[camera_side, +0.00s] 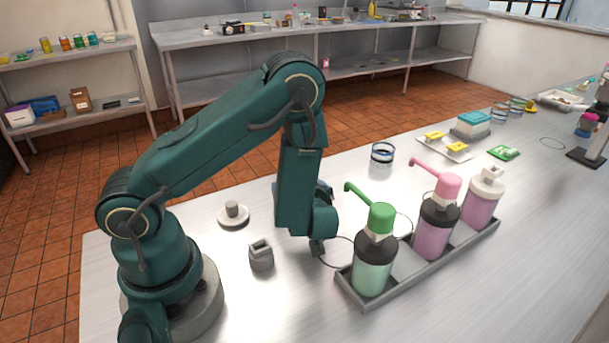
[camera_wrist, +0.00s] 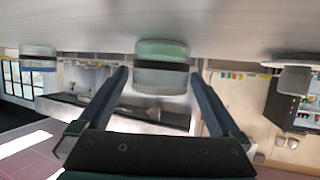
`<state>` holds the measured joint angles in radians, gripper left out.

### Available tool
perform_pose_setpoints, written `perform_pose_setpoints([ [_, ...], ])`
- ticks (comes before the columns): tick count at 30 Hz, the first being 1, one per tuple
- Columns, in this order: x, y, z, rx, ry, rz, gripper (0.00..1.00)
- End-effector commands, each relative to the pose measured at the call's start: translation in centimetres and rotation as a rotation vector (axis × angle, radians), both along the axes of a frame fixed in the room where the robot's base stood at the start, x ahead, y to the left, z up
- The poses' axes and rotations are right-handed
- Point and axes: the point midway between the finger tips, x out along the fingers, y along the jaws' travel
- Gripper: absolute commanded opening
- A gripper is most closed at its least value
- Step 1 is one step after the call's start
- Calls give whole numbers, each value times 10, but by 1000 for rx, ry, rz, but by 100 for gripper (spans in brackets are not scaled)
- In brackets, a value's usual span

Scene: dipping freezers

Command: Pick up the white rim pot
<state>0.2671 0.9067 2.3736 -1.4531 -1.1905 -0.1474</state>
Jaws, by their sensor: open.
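A pot (camera_wrist: 162,78) with a green part by the worktop, a dark band and a pale rim stands between my fingertips in the upside-down wrist view. I take it as the white rim pot. In the side view my arm hides it. My gripper (camera_wrist: 158,75) is open and empty, one finger to each side of the pot in the picture. I cannot tell whether the tips reach around it or stop short. In the side view my gripper (camera_side: 317,247) is low over the worktop, mostly hidden by my arm.
A tray (camera_side: 350,287) with green, pink and white pump bottles stands right of my gripper. A grey holder (camera_side: 261,257) and a saucer (camera_side: 233,222) with a small cup (camera_side: 232,208) stand left. A blue-rimmed glass (camera_side: 382,154) stands behind right.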

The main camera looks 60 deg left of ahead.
Motion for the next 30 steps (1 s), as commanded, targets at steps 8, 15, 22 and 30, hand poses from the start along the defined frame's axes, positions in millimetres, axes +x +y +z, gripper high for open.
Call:
perform_pose_setpoints([
  [8,0,0,0,0,-1,-1,92],
  [15,0,0,0,-1,-2,1,14],
  [22,0,0,1,-1,-2,0,14],
  [30,1,0,16,-1,-6,0,14],
])
